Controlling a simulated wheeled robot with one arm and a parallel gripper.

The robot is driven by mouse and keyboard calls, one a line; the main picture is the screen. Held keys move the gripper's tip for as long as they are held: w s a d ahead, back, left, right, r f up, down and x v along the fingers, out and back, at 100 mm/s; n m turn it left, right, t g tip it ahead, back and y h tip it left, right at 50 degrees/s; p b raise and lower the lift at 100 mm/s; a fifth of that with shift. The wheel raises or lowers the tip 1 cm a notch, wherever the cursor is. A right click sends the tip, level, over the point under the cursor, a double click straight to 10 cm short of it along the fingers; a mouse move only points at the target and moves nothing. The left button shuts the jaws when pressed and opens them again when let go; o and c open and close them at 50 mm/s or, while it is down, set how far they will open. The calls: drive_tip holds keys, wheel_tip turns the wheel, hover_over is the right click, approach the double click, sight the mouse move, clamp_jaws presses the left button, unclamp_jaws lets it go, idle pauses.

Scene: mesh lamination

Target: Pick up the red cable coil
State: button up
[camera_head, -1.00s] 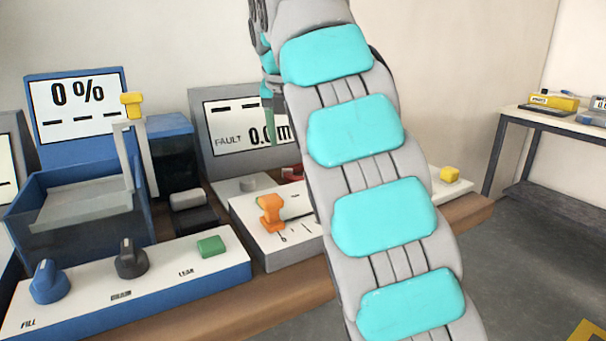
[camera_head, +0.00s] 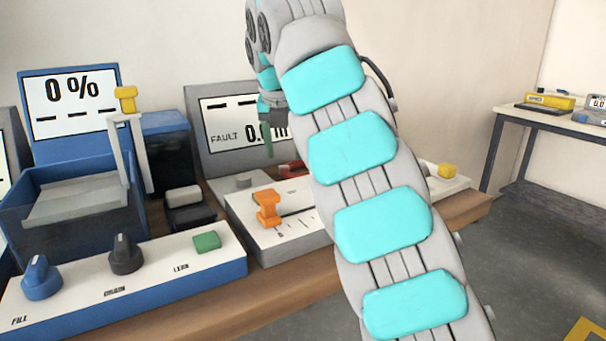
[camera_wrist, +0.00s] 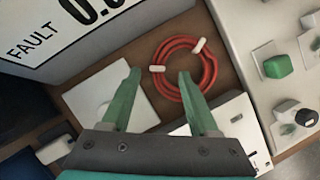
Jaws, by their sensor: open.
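The red cable coil (camera_wrist: 164,90) lies on the brown bench top in the wrist view, a ring with white ties on it. My gripper (camera_wrist: 160,76) is open, with its two green fingers pointing toward the coil. The right finger overlaps the coil's near right part in the picture, and the left finger is to the left of the coil. Nothing is between the fingers in their grip. In the head view a small red part of the coil (camera_head: 291,170) shows behind my arm; the rest is hidden. The gripper's green finger (camera_head: 268,140) hangs above the bench there.
A fault display (camera_head: 225,130) stands behind the coil. A white panel with an orange lever (camera_head: 267,208) is in front. A blue tank (camera_head: 75,215) and control panel are at left. A panel with a green knob (camera_wrist: 278,66) is right of the coil.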

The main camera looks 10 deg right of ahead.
sight(284, 166)
drive_tip(key=x, duration=0.2)
drive_tip(key=b+x, duration=0.1)
drive_tip(key=x, duration=0.1)
drive_tip(key=shift+a, duration=0.15)
drive_tip(key=shift+c, duration=0.3)
clamp_jaws()
